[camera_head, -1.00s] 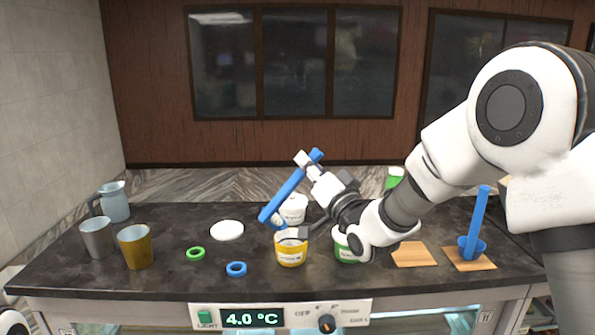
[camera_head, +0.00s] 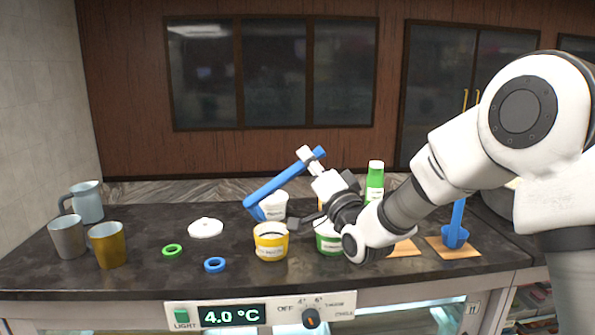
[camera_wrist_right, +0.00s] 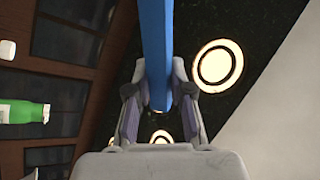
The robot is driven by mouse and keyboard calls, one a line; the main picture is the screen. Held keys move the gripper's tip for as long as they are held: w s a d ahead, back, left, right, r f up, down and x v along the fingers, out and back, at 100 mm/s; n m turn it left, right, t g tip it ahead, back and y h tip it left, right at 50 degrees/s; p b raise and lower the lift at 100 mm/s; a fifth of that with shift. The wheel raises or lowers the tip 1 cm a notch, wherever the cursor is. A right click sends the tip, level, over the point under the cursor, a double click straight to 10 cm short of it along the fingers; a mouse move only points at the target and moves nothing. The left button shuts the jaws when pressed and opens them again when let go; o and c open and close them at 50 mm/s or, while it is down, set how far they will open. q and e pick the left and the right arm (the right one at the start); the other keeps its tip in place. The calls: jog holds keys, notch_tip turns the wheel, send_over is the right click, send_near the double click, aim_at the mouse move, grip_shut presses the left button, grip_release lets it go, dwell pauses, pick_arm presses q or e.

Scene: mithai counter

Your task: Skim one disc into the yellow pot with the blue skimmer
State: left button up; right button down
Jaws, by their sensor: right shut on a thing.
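My right gripper (camera_head: 311,158) is shut on the handle of a blue skimmer (camera_head: 282,181). The handle slants down to the left; its low end is above and behind the yellow pot (camera_head: 271,243), apart from it as far as I can tell. The right wrist view shows the blue handle (camera_wrist_right: 155,45) between the two fingers. No disc can be made out on the skimmer, and the pot's inside is too small to read. My left gripper is not in view.
A white pot (camera_head: 274,206) stands behind the yellow one, a green pot (camera_head: 328,241) to its right. A second blue tool (camera_head: 455,235) stands on a wooden board (camera_head: 470,252). A green bottle (camera_head: 375,178), white disc (camera_head: 205,229), rings and cups are around.

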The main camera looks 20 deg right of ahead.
jog(key=shift+d+f+m+h, duration=0.25)
jog(key=shift+d+m+h, duration=0.15)
jog(key=shift+d+m, duration=0.15)
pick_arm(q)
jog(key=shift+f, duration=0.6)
pick_arm(e)
jog(key=shift+s+r, duration=0.1)
jog(key=shift+s, duration=0.05)
pick_arm(q)
jog(key=shift+b, duration=0.35)
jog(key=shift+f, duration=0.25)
